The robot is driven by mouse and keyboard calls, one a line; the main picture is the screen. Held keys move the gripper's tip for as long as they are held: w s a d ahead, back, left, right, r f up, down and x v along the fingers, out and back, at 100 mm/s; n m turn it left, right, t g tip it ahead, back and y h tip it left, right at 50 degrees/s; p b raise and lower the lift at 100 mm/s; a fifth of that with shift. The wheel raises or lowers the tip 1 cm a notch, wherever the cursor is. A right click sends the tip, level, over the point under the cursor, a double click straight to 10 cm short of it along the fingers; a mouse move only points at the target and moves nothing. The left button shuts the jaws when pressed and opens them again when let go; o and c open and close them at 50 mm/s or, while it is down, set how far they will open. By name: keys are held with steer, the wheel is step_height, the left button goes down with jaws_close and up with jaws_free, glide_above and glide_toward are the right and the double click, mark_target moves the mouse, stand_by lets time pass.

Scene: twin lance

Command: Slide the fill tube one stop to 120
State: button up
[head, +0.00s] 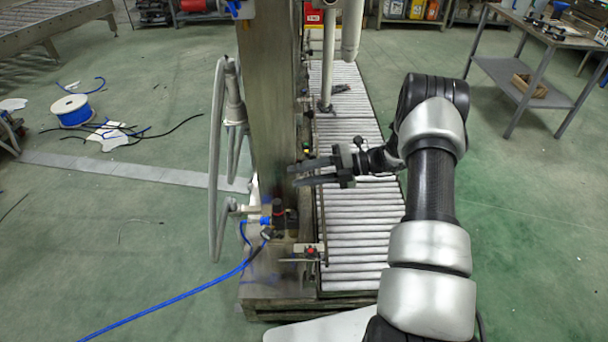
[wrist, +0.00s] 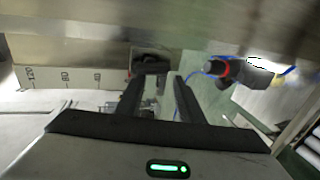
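A pale scale plate (wrist: 48,78) with tick marks shows at the left in the wrist view. It reads 120 at its left end, then 80 and a smaller blurred number. A dark block (wrist: 150,56) lies just beyond my fingertips, right of the scale; I cannot tell whether it belongs to the fill tube. In the head view, a grey vertical tube (head: 328,60) hangs over the rollers, likely a fill tube. My gripper (head: 294,176) points left at the steel column (head: 262,110). In the wrist view its two fingers (wrist: 158,85) are apart, with nothing clearly held.
A roller conveyor (head: 350,235) runs beneath my arm. A grey hose (head: 217,150) loops left of the column. A red and black fitting (head: 278,212) with blue hose stands near the column's foot. A workbench (head: 545,35) is at the right. Open floor lies on both sides.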

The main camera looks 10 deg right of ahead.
jaws_close()
steer(key=shift+r, duration=0.1)
step_height(320, 180, up, 12)
steer(key=p, duration=0.9)
stand_by(1.7)
jaws_free()
stand_by(0.3)
steer(key=shift+d, duration=0.1)
steer(key=p+v, duration=0.1)
steer(key=v, duration=0.5)
steer(key=shift+d, duration=0.4)
